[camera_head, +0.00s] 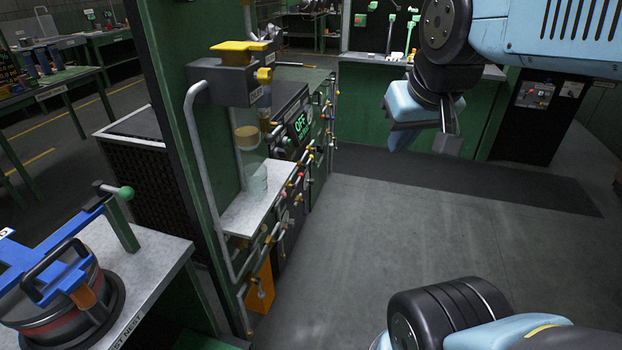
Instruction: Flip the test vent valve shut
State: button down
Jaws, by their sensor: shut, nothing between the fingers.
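I cannot tell which part is the test vent valve; no label for it is readable. A green test panel (318,170) stands left of centre, with several small valves and knobs down its edge. A grey block (225,82) with a yellow top (240,46) and a yellow knob (263,75) sits on the near post. An orange piece (260,284) is low on the panel. My gripper (447,143) hangs at the upper right, over open floor and apart from the panel. It is shut and empty; its fingertips are small and partly seen edge-on.
At lower left, a bench (165,262) holds a dark round pot (45,312) under a blue clamp (50,245), beside a green-knobbed lever (125,193). A green bench (375,130) stands behind. The grey floor (400,230) is clear.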

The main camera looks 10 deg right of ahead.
aim_at(301, 176)
jog(key=z, duration=0.05)
jog(key=k, duration=0.6)
jog(key=u, duration=0.2)
jog(key=i, duration=0.8)
jog(key=z, duration=0.1)
jog(key=k, duration=0.65)
jog(key=z, duration=0.45)
jog(key=i, duration=1.5)
jog(key=u, duration=0.7)
